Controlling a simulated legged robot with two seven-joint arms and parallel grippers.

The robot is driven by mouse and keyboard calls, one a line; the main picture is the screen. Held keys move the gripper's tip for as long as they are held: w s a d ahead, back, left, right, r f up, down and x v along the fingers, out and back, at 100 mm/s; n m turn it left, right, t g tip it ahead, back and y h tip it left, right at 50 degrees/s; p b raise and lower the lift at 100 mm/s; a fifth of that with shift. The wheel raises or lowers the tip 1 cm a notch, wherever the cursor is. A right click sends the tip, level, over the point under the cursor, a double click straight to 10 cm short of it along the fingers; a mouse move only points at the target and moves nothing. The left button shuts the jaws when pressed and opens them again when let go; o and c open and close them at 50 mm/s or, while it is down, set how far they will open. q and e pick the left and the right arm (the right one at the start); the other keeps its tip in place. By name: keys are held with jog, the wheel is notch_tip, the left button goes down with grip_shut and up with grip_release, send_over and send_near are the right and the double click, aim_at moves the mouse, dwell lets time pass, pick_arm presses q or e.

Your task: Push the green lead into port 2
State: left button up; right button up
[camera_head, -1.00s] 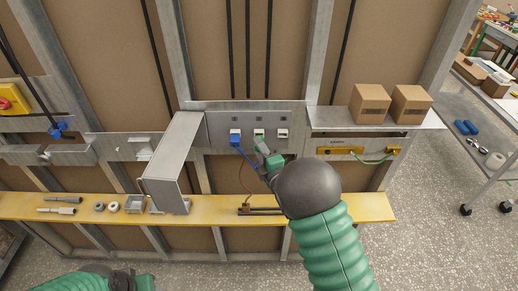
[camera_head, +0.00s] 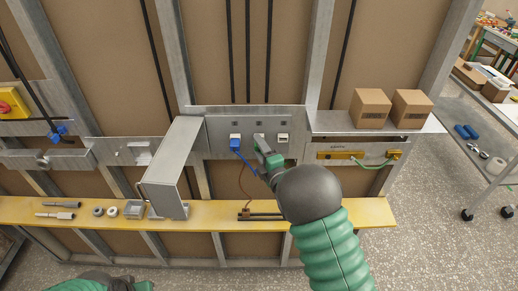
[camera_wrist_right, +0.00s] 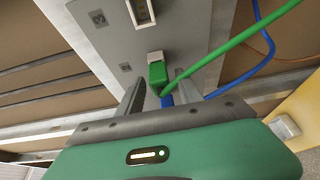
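A grey panel (camera_head: 220,147) with three white ports in a row is on the wall. The green lead's plug (camera_wrist_right: 157,74) is at the middle port (camera_wrist_right: 155,57), its far end against the port's white face. I cannot tell how deep it sits. Its green cable (camera_wrist_right: 235,43) runs to the upper right in the wrist view. My right gripper (camera_head: 260,141) is at the middle port. In the wrist view its two fingers (camera_wrist_right: 158,88) stand apart around the plug, with a gap on each side. My left gripper is not clearly visible; part of my left arm shows at the bottom left.
A blue lead (camera_head: 235,145) is at the left port, close beside my right gripper. The right port (camera_head: 283,137) is empty. A metal box (camera_head: 174,165) juts out left of the panel. Cartons (camera_head: 370,107) stand on the shelf at right. A yellow ledge (camera_head: 345,213) runs below.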

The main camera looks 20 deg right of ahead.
jog(key=shift+s, duration=0.1)
jog(key=s+p, duration=0.1)
jog(key=s, duration=0.4)
jog(key=s+d+p, duration=0.1)
jog(key=s+p, duration=0.1)
jog(key=s, duration=0.4)
jog(key=s+d+p, duration=0.1)
jog(key=s+p, duration=0.1)
jog(key=s, duration=0.3)
jog(key=shift+s, duration=0.3)
jog(key=shift+w+f, duration=0.1)
